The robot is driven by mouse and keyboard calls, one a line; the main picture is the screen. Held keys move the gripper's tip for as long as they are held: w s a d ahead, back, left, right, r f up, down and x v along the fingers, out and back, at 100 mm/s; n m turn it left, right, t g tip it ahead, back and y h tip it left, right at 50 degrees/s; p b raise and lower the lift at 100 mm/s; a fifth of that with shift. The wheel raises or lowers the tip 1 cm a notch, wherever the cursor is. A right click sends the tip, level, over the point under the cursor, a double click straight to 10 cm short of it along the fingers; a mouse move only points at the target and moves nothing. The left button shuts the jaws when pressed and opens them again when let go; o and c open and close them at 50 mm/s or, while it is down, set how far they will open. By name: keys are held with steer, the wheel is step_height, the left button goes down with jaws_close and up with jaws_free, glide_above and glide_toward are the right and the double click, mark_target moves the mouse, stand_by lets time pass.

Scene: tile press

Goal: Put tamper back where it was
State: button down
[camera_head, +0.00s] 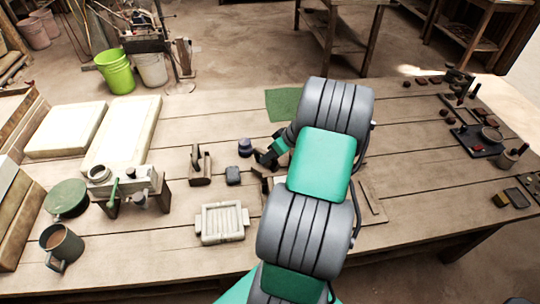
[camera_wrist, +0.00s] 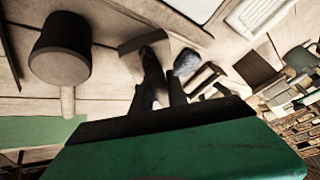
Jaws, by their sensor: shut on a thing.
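My gripper (camera_head: 268,158) is low over the middle of the bench, partly hidden by my own arm in the head view. In the wrist view its dark fingers (camera_wrist: 157,75) are close together, shut on what I take to be the tamper. A flat grey-brown piece (camera_wrist: 143,41) shows at the fingertips and seems to be part of it. The fingers hide the rest. I cannot tell whether it touches the bench.
A small dark block (camera_head: 233,175) and a dark round piece (camera_head: 245,147) are left of my gripper, near a wooden stand (camera_head: 200,166). A pale mould frame (camera_head: 221,223) lies nearer the front. A dark-headed mallet (camera_wrist: 61,48) lies left of the fingers in the wrist view.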

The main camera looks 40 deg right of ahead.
steer(key=shift+d+f+b, duration=0.1)
steer(key=shift+f+b, duration=0.4)
steer(key=shift+f, duration=0.05)
steer(key=shift+f, duration=0.2)
steer(key=c, duration=1.3)
jaws_free()
